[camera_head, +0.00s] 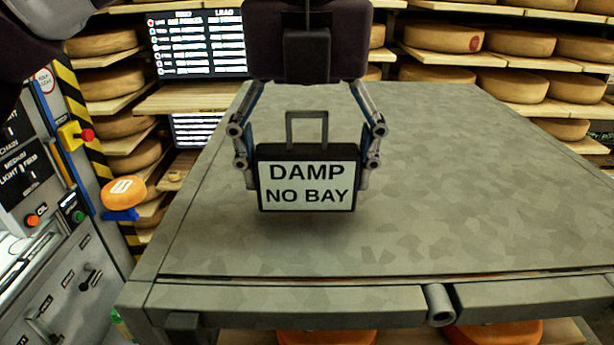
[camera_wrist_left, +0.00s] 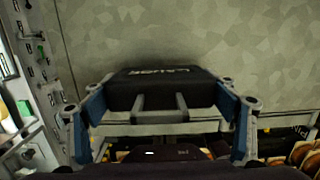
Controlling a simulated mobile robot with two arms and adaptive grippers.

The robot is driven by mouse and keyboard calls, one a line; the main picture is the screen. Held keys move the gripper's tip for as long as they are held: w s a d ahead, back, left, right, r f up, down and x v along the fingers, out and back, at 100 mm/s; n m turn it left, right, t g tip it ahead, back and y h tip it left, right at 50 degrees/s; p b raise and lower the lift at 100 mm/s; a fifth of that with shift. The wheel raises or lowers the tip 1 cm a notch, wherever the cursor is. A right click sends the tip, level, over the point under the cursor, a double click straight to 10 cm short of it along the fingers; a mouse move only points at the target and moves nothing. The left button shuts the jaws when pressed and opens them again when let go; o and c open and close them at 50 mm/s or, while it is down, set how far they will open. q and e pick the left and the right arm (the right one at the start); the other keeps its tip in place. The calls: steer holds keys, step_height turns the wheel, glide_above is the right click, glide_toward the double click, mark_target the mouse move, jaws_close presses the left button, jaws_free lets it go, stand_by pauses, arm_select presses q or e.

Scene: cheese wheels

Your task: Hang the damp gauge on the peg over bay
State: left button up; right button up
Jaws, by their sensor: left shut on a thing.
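The damp gauge (camera_head: 308,184) is a small black box with a white face that reads "DAMP NO BAY" and a grey loop handle on top. My left gripper (camera_head: 306,172) is shut on it, one finger at each side, and holds it upright over the grey table. A shadow lies just below the gauge; I cannot tell how large the gap is. In the left wrist view the gauge's dark top (camera_wrist_left: 165,90) sits between the two fingers (camera_wrist_left: 163,122). I cannot make out a peg in either view. My right gripper is not in view.
The grey table (camera_head: 470,190) is otherwise bare. Shelves of cheese wheels (camera_head: 516,85) stand behind it. A screen (camera_head: 198,45) is at the back left. At the left are a control panel (camera_head: 50,240), a yellow-and-black striped post (camera_head: 90,150) and an orange object on a blue holder (camera_head: 123,192).

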arm_select(q)
steer(key=shift+w+f, duration=0.15)
steer(key=shift+f, duration=0.7)
steer(key=shift+f, duration=0.15)
steer(key=o, duration=1.3)
